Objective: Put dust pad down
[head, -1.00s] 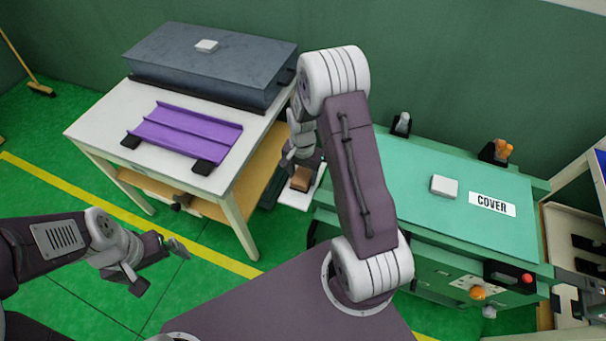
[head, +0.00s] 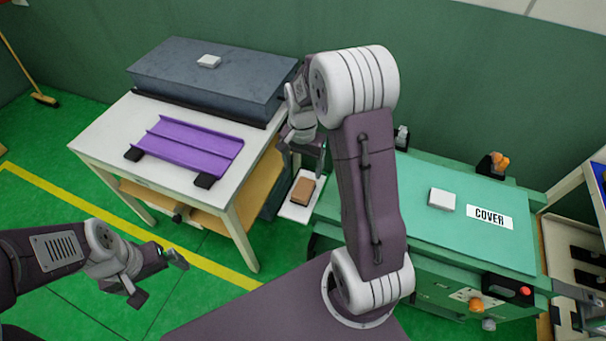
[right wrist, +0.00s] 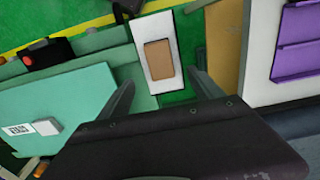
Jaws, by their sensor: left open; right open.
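The dust pad, a small brown block (head: 303,191), lies on a narrow white shelf (head: 290,212) between the two tables. It also shows in the right wrist view (right wrist: 159,59), flat on the white surface (right wrist: 166,27). My right gripper (head: 304,157) is open and empty above the pad, apart from it. In the right wrist view its two fingers (right wrist: 163,80) stand wide apart, with the pad beyond them. My left gripper (head: 160,278) is open and empty over the green floor at the lower left.
A white table (head: 100,146) at the left carries a purple trim panel (head: 190,147) and a dark grey box (head: 180,75). A green machine (head: 400,225) with a COVER label (head: 489,217) stands at the right, a white block (head: 442,199) on top.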

